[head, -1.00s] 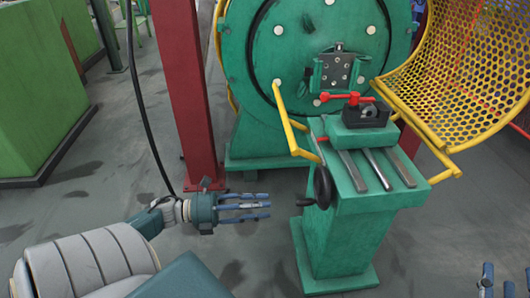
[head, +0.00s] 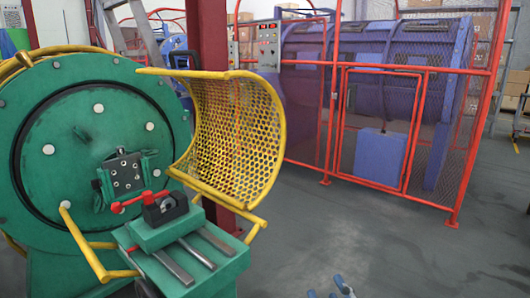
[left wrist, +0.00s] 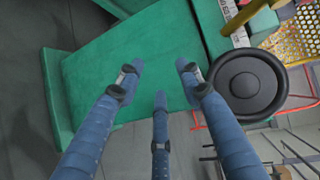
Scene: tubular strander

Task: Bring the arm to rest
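My left gripper (left wrist: 160,75) shows in the left wrist view, its blue fingers spread apart with nothing between them. A green machine surface (left wrist: 140,45) lies beyond the fingertips, and a black handwheel (left wrist: 248,85) is to their right; I see no contact with either. The left arm is out of the head view. Only the blue fingertips of my right gripper (head: 335,288) show at the bottom edge of the head view, over the floor. The rest of that gripper is cut off, so its opening is unclear.
The green strander (head: 70,110) stands at left with its green stand (head: 200,275) in front. A yellow mesh guard (head: 235,130) curves out to the right. A red-framed cage (head: 375,130) encloses a purple machine (head: 400,50) behind. Grey floor (head: 400,245) at right is clear.

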